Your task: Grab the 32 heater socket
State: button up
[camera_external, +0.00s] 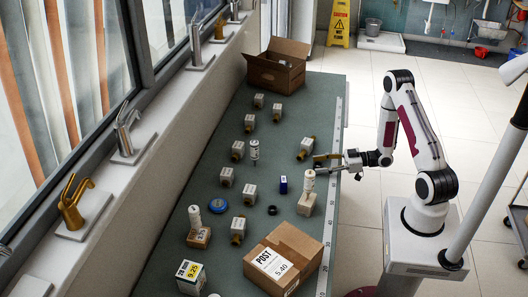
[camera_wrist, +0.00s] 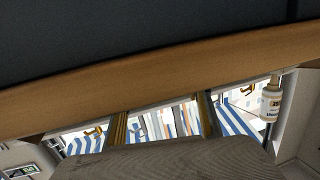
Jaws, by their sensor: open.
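My gripper (camera_external: 322,160) is open at the right edge of the green table, reaching left over it. Several small white blocks with dark markings stand on the table, such as one at the back (camera_external: 258,100) and one in the middle (camera_external: 227,175). Some have brass-coloured round parts, as at the right block (camera_external: 306,146), just behind my fingers, and the front block (camera_external: 238,227). The markings are too small to read, so I cannot tell which is the 32 heater socket.
A blue item (camera_external: 283,185) and a black ring (camera_external: 272,210) lie nearby. A closed carton (camera_external: 283,250) fills the front right; an open carton (camera_external: 277,70) stands at the back.

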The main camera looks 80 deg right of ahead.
jog(key=shift+w+a+f, duration=0.1)
jog(key=shift+w, duration=0.4)
jog(key=c, duration=1.2)
